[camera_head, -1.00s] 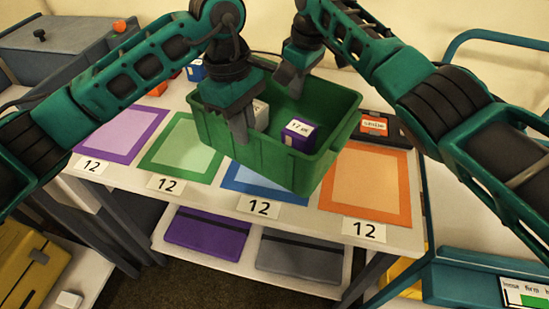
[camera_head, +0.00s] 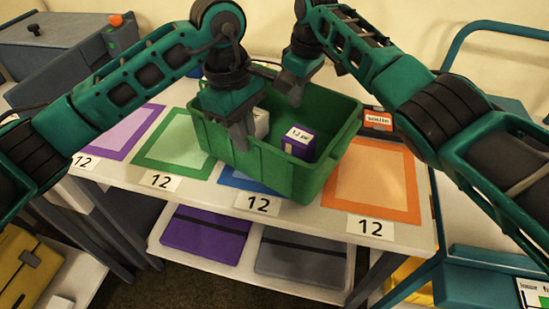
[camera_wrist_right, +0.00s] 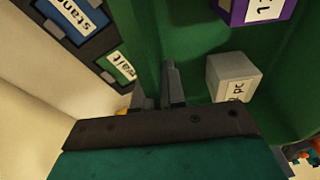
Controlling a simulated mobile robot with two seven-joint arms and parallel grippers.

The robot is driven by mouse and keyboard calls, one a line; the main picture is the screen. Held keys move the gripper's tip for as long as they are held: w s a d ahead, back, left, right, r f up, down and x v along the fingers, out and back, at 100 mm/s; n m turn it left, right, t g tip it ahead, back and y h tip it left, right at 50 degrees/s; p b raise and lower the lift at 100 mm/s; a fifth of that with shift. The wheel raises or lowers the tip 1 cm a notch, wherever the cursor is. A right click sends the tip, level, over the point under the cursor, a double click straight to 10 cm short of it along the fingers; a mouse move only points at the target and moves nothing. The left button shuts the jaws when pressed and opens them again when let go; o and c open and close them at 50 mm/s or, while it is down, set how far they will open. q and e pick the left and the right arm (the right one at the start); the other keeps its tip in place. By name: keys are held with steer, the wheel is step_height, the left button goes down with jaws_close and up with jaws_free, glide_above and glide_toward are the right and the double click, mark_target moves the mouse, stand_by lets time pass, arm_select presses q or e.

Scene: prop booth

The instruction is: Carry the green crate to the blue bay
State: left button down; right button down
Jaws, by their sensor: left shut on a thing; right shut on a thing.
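The green crate (camera_head: 265,165) is over the blue bay (camera_head: 236,181), turned at an angle to it, and hides most of it. I cannot tell whether its base touches the table. My left gripper (camera_head: 240,138) is shut on the crate's left wall. My right gripper (camera_head: 291,92) is shut on its far wall; the right wrist view shows its fingers (camera_wrist_right: 158,90) at the green wall (camera_wrist_right: 185,45). Inside the crate are a purple box (camera_head: 300,142) and a pale grey box (camera_head: 260,122), which also shows in the right wrist view (camera_wrist_right: 232,78).
The orange bay (camera_head: 372,180) to the right, and the green bay (camera_head: 175,145) and purple bay (camera_head: 130,133) to the left, are empty. Number cards (camera_head: 258,203) line the front edge. Labelled dark holders (camera_head: 378,120) stand behind. A lower shelf holds purple and grey cases (camera_head: 205,235).

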arm_select(q)
steer(key=shift+f+b, duration=0.45)
steer(key=shift+f, duration=0.15)
arm_select(e)
steer(key=shift+f, duration=0.55)
arm_select(q)
steer(key=c, duration=1.5)
jaws_free()
steer(key=shift+r, duration=0.15)
steer(key=shift+c, duration=0.2)
arm_select(e)
steer(key=c, duration=1.5)
jaws_free()
steer(key=shift+r, duration=0.15)
steer(key=shift+c, duration=0.2)
arm_select(q)
steer(key=o, duration=0.3)
arm_select(e)
steer(key=o, duration=0.3)
